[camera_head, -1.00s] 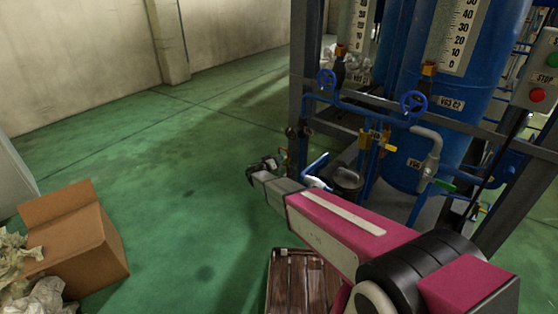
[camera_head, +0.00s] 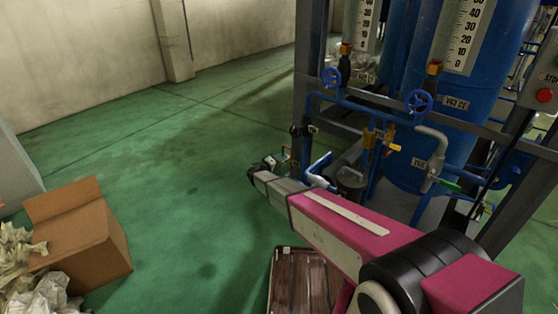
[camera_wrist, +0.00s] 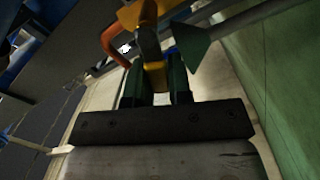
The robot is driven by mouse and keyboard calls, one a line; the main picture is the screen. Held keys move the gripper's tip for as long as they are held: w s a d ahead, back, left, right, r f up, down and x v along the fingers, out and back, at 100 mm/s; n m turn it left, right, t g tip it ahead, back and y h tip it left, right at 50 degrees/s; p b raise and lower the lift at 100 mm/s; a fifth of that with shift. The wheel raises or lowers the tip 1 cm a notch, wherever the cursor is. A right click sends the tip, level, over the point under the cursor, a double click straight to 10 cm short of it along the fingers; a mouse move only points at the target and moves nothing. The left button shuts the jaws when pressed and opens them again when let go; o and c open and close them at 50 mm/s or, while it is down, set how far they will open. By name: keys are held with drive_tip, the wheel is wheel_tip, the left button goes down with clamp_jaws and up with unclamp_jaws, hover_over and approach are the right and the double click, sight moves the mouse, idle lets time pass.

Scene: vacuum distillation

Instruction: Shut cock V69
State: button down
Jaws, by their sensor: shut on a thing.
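My gripper (camera_wrist: 157,84) shows in the wrist view with its dark fingers shut on a yellow part (camera_wrist: 152,58). The yellow part looks like the handle or body of a cock and runs up between the fingertips. No V69 label is legible, so I cannot confirm which cock this is. In the head view my gripper (camera_head: 260,170) is small and dark at the arm's far end, left of the blue-piped rig. What it holds cannot be made out there.
An orange pipe (camera_wrist: 113,38) runs close to my fingers. Blue handwheels (camera_head: 418,102), a yellow-handled cock (camera_head: 392,145) and a green-handled cock (camera_head: 448,184) sit on the rig. A cardboard box (camera_head: 88,240) stands left. Green floor lies clear between.

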drive_tip(key=shift+f, duration=0.1)
idle(0.3)
drive_tip(key=c, duration=1)
unclamp_jaws()
drive_tip(key=shift+c, duration=0.2)
